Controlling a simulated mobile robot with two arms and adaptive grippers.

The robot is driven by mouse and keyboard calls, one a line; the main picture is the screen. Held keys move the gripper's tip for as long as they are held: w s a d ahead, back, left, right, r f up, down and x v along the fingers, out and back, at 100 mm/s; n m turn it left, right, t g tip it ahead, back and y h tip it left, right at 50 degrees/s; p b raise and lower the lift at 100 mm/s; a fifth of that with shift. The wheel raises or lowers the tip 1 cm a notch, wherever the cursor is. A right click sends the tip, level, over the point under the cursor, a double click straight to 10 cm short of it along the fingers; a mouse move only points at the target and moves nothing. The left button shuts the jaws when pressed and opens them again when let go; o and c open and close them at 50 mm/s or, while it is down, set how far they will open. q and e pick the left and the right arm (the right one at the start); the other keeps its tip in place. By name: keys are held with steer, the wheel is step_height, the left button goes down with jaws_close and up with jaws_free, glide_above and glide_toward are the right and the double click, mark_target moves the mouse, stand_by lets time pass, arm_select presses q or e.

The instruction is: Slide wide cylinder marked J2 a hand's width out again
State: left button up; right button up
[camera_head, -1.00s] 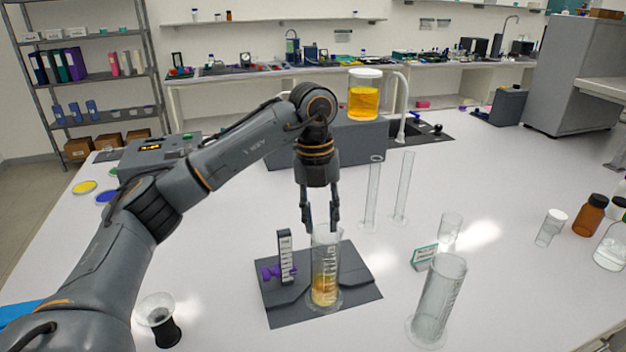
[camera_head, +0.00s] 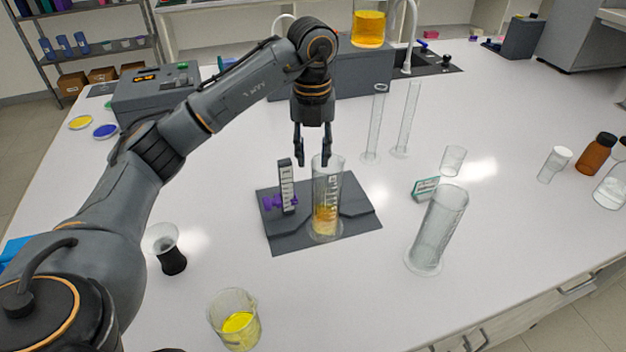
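A wide clear graduated cylinder (camera_head: 326,205) with amber liquid in its lower part stands upright on a dark grey plate (camera_head: 285,240). Another wide cylinder, empty (camera_head: 438,230), stands on the bare table to its right. I cannot read a J2 mark on either. My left gripper (camera_head: 313,160) points down with its fingers apart and nothing between them. Its fingertips are at the height of the amber cylinder's rim in the picture, and the right finger overlaps the rim's left side. I cannot tell whether they touch. My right gripper is not in view.
A small upright scale (camera_head: 287,187) with a purple part stands on the plate's left. A small card (camera_head: 425,188) and a small glass (camera_head: 453,160) are near the empty cylinder. Two thin tall cylinders (camera_head: 375,125) (camera_head: 406,120) stand behind. A yellow-filled beaker (camera_head: 236,322) is in front.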

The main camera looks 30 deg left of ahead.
mark_target(313, 182)
arm_select(q)
step_height(313, 182, down, 9)
steer(key=shift+r+p, duration=0.1)
steer(key=shift+p, duration=0.75)
